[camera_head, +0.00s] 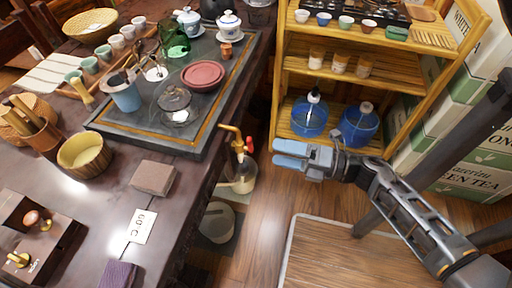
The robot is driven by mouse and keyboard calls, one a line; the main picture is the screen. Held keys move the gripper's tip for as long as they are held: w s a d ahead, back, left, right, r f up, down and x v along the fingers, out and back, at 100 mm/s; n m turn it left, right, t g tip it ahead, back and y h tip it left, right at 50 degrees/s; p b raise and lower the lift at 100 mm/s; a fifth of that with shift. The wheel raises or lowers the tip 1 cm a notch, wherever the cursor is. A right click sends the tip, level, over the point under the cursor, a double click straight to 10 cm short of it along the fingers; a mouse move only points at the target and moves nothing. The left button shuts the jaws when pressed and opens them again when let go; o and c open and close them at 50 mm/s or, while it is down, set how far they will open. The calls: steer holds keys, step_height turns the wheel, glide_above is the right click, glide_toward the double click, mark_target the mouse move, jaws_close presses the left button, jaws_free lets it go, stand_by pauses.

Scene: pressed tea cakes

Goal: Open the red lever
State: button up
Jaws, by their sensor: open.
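The red lever (249,143) is small and sits on the right side of a yellow, brass-looking tap (236,138) beside the dark table's right edge. A clear container (240,180) stands below the tap. My gripper (275,154) reaches in from the right. Its pale blue fingers point left toward the lever, at about the same height in the picture and a short way to its right. The fingers are apart and empty. I cannot tell how far the gripper is from the lever in depth.
The dark tea table (170,215) fills the left, with a tray (205,130), cups and bowls. A wooden shelf (350,90) with cups and two blue water bottles stands behind my gripper. Boxes are stacked at the right. A white bucket (218,222) sits on the floor below the tap.

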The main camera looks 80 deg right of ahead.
mark_target(252, 147)
steer(key=w, duration=0.7)
steer(key=shift+w+p, duration=0.1)
steer(key=shift+p, duration=0.3)
steer(key=c, duration=1)
steer(key=shift+o, duration=0.2)
steer(key=shift+r+m+p, duration=0.3)
steer(key=shift+m+p, duration=0.2)
steer(key=shift+p, duration=0.25)
steer(key=shift+d+f+m+p, duration=0.1)
steer(key=shift+d+m+p, duration=0.1)
steer(key=shift+m+p, duration=0.25)
steer(key=shift+d+f+m+p, duration=0.1)
steer(key=shift+d+m+p, duration=0.1)
steer(key=shift+m, duration=0.45)
steer(key=o, duration=1)
steer(key=shift+c, duration=0.2)
